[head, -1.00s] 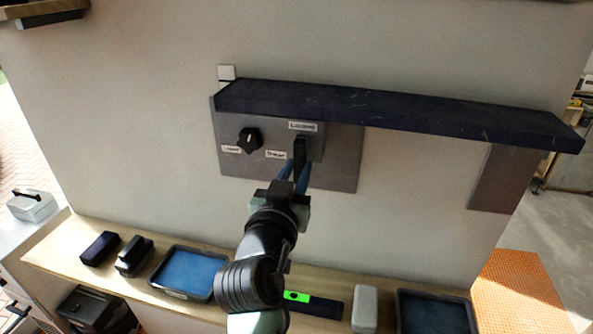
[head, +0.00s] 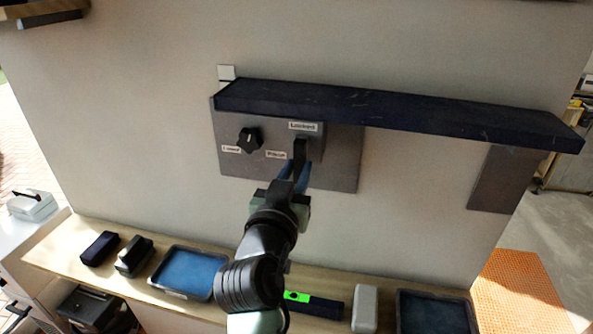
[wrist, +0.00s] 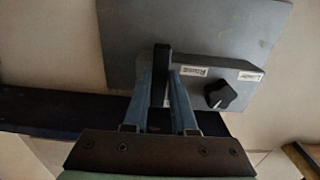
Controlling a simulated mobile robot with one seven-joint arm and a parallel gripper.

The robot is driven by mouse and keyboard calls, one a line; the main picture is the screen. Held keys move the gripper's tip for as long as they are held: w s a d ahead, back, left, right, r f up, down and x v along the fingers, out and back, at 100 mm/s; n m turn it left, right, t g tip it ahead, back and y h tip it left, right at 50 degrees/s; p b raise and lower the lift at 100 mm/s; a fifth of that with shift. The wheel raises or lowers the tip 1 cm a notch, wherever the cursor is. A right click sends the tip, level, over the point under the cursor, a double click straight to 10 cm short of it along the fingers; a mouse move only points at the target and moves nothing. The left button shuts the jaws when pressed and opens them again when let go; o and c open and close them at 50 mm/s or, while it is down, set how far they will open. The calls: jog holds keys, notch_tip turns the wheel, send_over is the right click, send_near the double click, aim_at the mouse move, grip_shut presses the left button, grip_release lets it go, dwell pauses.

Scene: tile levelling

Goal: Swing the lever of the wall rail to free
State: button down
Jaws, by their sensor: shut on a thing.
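The lever (head: 300,147) is a black handle on the grey plate (head: 340,170) of the wall rail. It points roughly straight up and down, just below the label "Locked" (head: 303,127). A second label (head: 276,155), hard to read, is to its left. My gripper (head: 296,172) reaches up from below, with its blue fingers at the lever. In the wrist view, the lever (wrist: 160,76) stands between the two fingers (wrist: 160,98), which are shut on it. The fingers partly hide the lower end of the lever.
A black knob (head: 249,139) is left of the lever and also shows in the wrist view (wrist: 219,95). The dark rail shelf (head: 420,115) juts out just above the lever. Below, a wooden bench (head: 60,255) holds blue trays (head: 186,272), boxes and a green-marked level (head: 318,304).

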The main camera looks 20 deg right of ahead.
jog(key=shift+d+n, duration=0.1)
jog(key=shift+n, duration=0.3)
jog(key=n, duration=0.1)
jog(key=n+p, duration=0.1)
jog(key=shift+s+d+r+n, duration=0.15)
jog(key=shift+s+d+n, duration=0.15)
jog(key=shift+d+n, duration=0.1)
jog(key=n+p, duration=0.1)
jog(key=n, duration=0.2)
jog(key=d+r+n+p, duration=0.1)
jog(key=shift+s+n+p, duration=0.3)
jog(key=shift+s, duration=0.05)
jog(key=n+p, duration=0.2)
jog(key=r+n+p, duration=0.1)
jog(key=n, duration=0.1)
jog(key=shift+s+d, duration=0.25)
jog(key=shift+d, duration=0.05)
jog(key=shift+d+r+n+p, duration=0.1)
jog(key=shift+r+n+p, duration=0.1)
jog(key=shift+n+p, duration=0.7)
jog(key=shift+n, duration=0.4)
jog(key=c, duration=0.7)
grip_release()
jog(key=shift+s, duration=0.1)
